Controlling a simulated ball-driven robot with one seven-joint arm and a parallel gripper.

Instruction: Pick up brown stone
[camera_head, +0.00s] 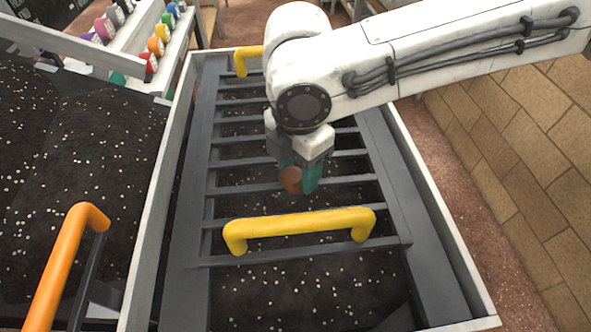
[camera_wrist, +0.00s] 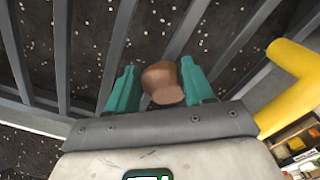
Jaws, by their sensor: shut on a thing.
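The brown stone (camera_head: 291,180) is a rounded lump between the green fingers of my gripper (camera_head: 302,178). The gripper is shut on it and hangs over the grey slatted rack (camera_head: 190,225). In the wrist view the stone (camera_wrist: 163,83) sits between the two green fingertips (camera_wrist: 160,82), with bars and dark speckled soil behind it. Part of the stone is hidden by the fingers in the head view. I cannot tell the exact height of the stone above the bars.
A yellow handle (camera_head: 300,226) stands on the rack just in front of the gripper; another (camera_head: 242,62) is at the far end. A pale wooden frame (camera_head: 160,205) surrounds the rack. An orange handle (camera_head: 72,255) is at the left. Colored rolls (camera_head: 150,50) stand at the back left.

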